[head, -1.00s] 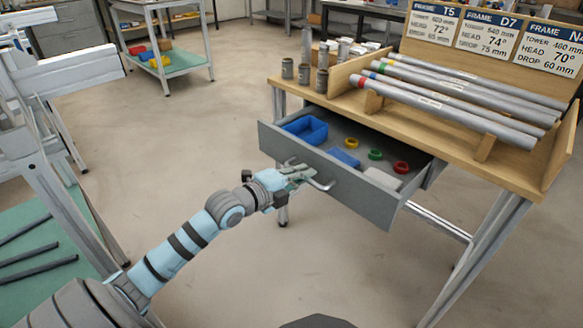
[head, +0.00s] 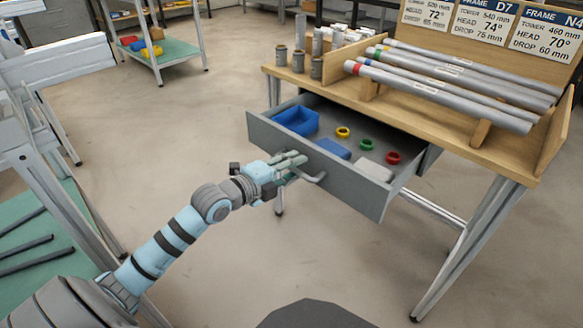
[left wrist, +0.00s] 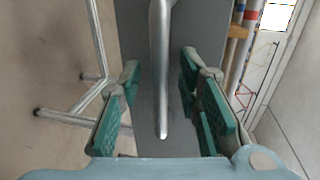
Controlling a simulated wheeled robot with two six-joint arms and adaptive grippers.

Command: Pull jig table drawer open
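The grey jig table drawer (head: 330,190) stands well out from under the wooden-topped jig table (head: 450,129), so its inside shows. Its metal bar handle (head: 317,181) is on the front panel and also shows in the left wrist view (left wrist: 160,60). My left gripper (head: 293,166) is at the handle. In the left wrist view its green-padded fingers stand apart on either side of the bar, with a gap on each side, so it is open around the handle. My right gripper is in neither view.
The drawer holds a blue bin (head: 297,120), a blue block, a pale block and coloured rings. A shelf cart (head: 160,50) is at the back left. The floor before the drawer is clear.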

